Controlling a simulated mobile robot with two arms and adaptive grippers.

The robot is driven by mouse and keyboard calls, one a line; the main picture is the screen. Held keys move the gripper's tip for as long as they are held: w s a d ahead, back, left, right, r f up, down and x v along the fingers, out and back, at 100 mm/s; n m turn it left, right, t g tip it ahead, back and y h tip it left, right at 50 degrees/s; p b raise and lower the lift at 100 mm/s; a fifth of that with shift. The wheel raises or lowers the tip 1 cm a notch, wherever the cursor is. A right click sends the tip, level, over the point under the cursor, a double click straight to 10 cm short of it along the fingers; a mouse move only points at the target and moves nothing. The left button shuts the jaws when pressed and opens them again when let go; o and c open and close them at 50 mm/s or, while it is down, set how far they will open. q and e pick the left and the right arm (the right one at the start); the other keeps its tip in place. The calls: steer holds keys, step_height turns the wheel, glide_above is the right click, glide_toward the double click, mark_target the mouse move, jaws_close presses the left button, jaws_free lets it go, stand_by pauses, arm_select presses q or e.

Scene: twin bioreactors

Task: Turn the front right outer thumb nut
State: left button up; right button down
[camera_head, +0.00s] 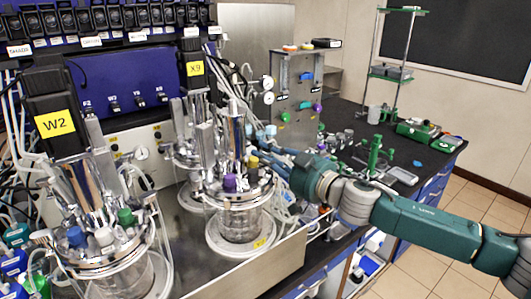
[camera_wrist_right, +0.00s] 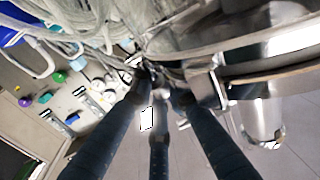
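The right-hand glass bioreactor vessel (camera_head: 240,225) stands under the black X9 motor, with a metal lid bearing purple and yellow caps. My right gripper (camera_head: 266,162) reaches in from the right to the lid's right rim. In the right wrist view, its three dark fingers (camera_wrist_right: 161,82) converge beside the metal lid rim (camera_wrist_right: 285,50), close to small shiny metal parts. The front right outer thumb nut cannot be made out clearly among these parts and the fingertips. Whether the fingers hold it cannot be told. My left gripper is not in view.
A second vessel (camera_head: 115,270) under the W2 motor (camera_head: 55,125) stands at the front left. Hoses and tubes crowd behind the vessels. A metal panel unit (camera_head: 298,95) with coloured knobs stands behind my right gripper. Green-based equipment (camera_head: 420,132) sits on the black bench further right.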

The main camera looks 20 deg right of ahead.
steer(key=shift+r+h, duration=0.1)
steer(key=shift+h, duration=0.2)
steer(key=m+t+h, duration=0.1)
steer(key=m+h, duration=0.1)
steer(key=shift+h+b, duration=0.3)
steer(key=shift+b, duration=0.1)
steer(key=shift+d+r+m+t+h, duration=0.1)
steer(key=shift+r+m+t+h, duration=0.15)
steer(key=shift+m+h, duration=0.45)
steer(key=c, duration=1.9)
jaws_free()
steer(key=shift+s+f, duration=0.1)
steer(key=shift+f, duration=0.15)
steer(key=v, duration=1.1)
steer(key=shift+s, duration=0.35)
steer(key=shift+d, duration=0.15)
